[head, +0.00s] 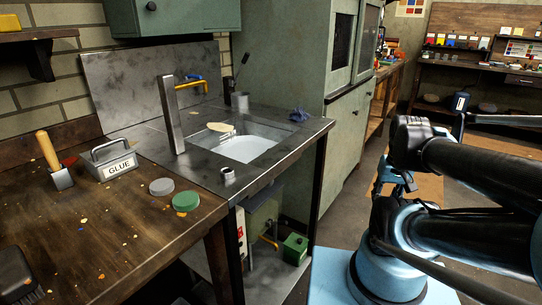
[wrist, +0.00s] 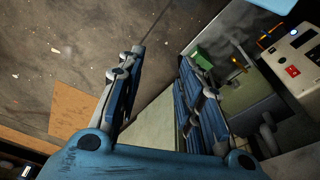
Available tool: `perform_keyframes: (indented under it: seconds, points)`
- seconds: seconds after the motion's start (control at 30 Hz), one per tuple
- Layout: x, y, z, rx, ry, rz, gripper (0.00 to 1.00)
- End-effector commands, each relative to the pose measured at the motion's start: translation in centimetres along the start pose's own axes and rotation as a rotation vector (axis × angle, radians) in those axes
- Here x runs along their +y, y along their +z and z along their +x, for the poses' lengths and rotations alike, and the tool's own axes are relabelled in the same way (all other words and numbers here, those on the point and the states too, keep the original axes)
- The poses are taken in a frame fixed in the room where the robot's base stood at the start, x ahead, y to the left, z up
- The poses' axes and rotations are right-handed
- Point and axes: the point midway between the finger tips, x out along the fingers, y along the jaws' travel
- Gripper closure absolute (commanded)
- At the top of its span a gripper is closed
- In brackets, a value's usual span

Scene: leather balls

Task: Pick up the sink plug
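A small metal, cup-like piece (head: 228,175) stands on the front rim of the steel sink counter in the head view. It may be the sink plug, but it is too small to be sure. In the head view my arm is at the right, well clear of the counter.
On the wooden bench are a glue caddy (head: 110,160), a grey disc (head: 162,187) and a green disc (head: 186,201). A green box (head: 294,248) sits below the counter.

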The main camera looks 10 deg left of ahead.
Motion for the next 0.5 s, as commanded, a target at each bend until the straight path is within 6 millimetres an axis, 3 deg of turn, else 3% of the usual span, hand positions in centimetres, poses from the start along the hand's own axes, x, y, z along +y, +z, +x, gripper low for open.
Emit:
perform_keyframes:
  seconds: [0.07, 0.1, 0.23, 0.5]
  points:
    - [0.0, 0.0, 0.0, 0.000, 0.000, 0.000, 0.62]
    - [0.0, 0.0, 0.0, 0.000, 0.000, -0.002, 0.53]
    - [-0.3, 0.1, -1.3, 0.009, -0.003, -0.047, 0.52]
    - [-3.0, -5.5, -5.9, -0.017, -0.028, -0.395, 0.52]
